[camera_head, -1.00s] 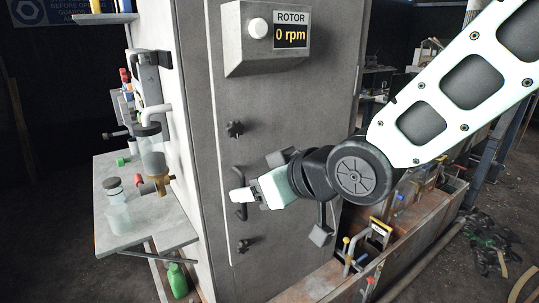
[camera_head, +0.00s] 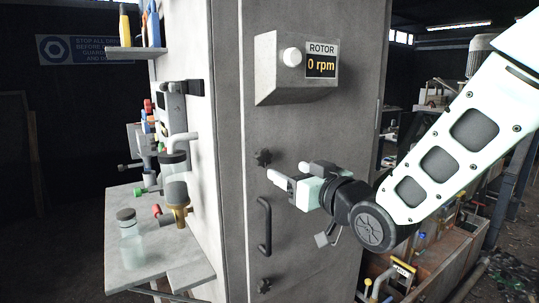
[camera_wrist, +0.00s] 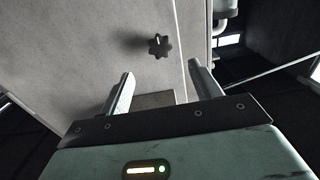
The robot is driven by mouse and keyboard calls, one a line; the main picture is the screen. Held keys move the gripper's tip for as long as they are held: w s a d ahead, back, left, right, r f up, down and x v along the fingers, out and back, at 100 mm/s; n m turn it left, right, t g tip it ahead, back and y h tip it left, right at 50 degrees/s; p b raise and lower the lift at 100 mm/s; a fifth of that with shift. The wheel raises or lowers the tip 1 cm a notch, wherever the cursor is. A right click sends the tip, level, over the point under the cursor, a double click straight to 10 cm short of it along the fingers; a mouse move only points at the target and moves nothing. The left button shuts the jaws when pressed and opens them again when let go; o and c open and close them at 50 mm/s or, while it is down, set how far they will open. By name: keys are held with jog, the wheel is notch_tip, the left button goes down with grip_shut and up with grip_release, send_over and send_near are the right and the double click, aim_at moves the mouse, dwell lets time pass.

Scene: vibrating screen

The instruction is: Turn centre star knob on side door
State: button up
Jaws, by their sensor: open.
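A dark star knob (camera_head: 263,158) sits on the grey side door (camera_head: 285,215), above a dark bar handle (camera_head: 264,225). A second dark knob (camera_head: 264,285) is low on the door. My gripper (camera_head: 288,171) is open and empty in front of the door, just right of and slightly below the upper knob. In the wrist view one star knob (camera_wrist: 158,45) shows beyond the open fingertips (camera_wrist: 160,85), roughly between them and apart from both. I cannot tell for sure which knob counts as the centre one.
A box with a white button and a display reading "ROTOR 0 rpm" (camera_head: 321,62) juts out above my gripper. The bar handle stands out below it. A side shelf (camera_head: 150,250) with a bottle is at the left. A crate of tools (camera_head: 425,265) is at the lower right.

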aim_at(265, 159)
jog(key=p+x, duration=0.3)
jog(key=x, duration=0.6)
jog(key=shift+w+a, duration=0.15)
jog(key=shift+w, duration=0.05)
jog(key=c, duration=0.9)
